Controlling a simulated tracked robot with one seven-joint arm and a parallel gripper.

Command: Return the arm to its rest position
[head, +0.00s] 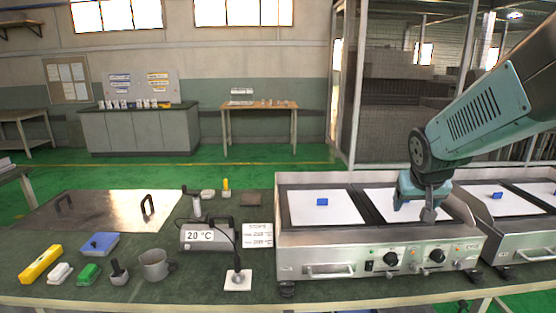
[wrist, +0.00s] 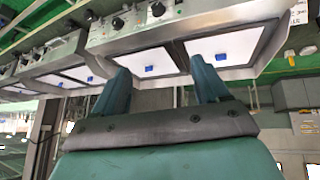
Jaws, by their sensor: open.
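My gripper (head: 429,213) hangs at the end of my teal arm, which reaches in from the right in the head view. It is in front of the right plate of the two-plate heating unit (head: 375,254). In the wrist view my gripper (wrist: 163,80) has its two fingers spread apart with nothing between them. The heating unit (wrist: 180,30) shows beyond the fingers there. Small blue blocks lie on white plates; one blue block (head: 322,202) is on the left plate. My gripper hides part of the right plate, and I cannot tell its exact height above the unit.
A second heating unit (head: 520,243) stands close on the right. To the left on the green table are a 20 °C device (head: 207,236), a probe on a white pad (head: 238,280), a mug (head: 155,265), a yellow level (head: 40,264) and a metal plate with handles (head: 105,210).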

